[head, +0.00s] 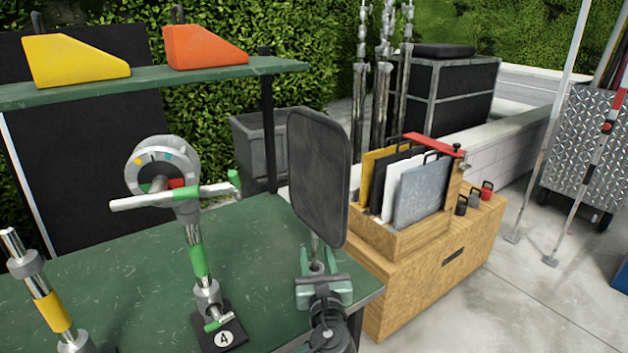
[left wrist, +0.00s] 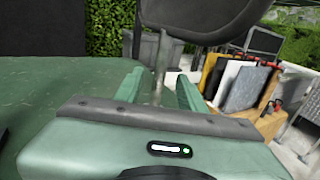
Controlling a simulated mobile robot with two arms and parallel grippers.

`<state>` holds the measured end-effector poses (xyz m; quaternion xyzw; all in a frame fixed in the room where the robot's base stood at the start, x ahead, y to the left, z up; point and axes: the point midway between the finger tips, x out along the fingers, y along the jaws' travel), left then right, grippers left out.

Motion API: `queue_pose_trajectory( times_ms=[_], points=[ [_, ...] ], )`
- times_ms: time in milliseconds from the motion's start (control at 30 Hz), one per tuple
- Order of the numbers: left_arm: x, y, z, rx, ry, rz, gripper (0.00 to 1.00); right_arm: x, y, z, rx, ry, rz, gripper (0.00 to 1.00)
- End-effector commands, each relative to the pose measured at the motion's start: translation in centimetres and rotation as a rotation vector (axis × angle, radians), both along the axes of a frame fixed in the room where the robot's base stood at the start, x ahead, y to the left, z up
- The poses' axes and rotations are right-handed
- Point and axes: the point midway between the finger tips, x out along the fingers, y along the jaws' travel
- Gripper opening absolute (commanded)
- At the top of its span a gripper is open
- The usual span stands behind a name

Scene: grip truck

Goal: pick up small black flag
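The small black flag (head: 318,172) is a dark upright panel with rounded corners on a thin metal rod, above the right end of the green table. Its lower edge and rod show at the top of the left wrist view (left wrist: 198,18). My left gripper (head: 317,262) is just below the panel, its two green fingers apart on either side of the rod. In the left wrist view the rod stands between the fingers (left wrist: 160,80) with gaps on both sides. The rod's foot is hidden behind my gripper. My right gripper is not in view.
On the green table (head: 130,270) stand a grip head with a handle (head: 163,168) and a yellow-banded post (head: 48,300). A shelf (head: 150,83) holds yellow and orange wedges. A wooden crate (head: 425,285) with several panels stands right of the table.

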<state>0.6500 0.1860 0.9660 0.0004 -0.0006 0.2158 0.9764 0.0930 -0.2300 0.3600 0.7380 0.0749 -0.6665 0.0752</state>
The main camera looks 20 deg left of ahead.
Motion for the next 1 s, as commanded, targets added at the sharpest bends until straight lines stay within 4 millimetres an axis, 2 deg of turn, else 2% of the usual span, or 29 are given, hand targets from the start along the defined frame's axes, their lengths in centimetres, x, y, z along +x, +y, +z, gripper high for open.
queue_pose_trajectory(
  times_ms=[100,200,400,633,667,800,1000],
  points=[
    [1.4,0.8,0.5,0.002,0.000,0.003,0.40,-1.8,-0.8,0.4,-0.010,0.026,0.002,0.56],
    [2.8,1.5,0.9,0.002,-0.001,0.003,0.40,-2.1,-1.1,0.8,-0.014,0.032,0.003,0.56],
    [4.7,2.4,0.5,0.000,0.002,0.002,0.40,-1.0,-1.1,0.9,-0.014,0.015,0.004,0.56],
    [4.8,2.4,0.5,-0.001,0.002,0.000,0.40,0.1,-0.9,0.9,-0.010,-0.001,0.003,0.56],
    [4.8,2.4,0.5,-0.001,0.002,0.000,0.37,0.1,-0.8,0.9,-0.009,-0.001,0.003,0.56],
    [4.8,2.4,0.5,-0.001,0.002,0.001,0.00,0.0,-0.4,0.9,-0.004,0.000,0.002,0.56],
    [4.8,2.4,0.6,0.000,0.001,0.001,0.00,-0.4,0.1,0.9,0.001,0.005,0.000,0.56]
  ],
)
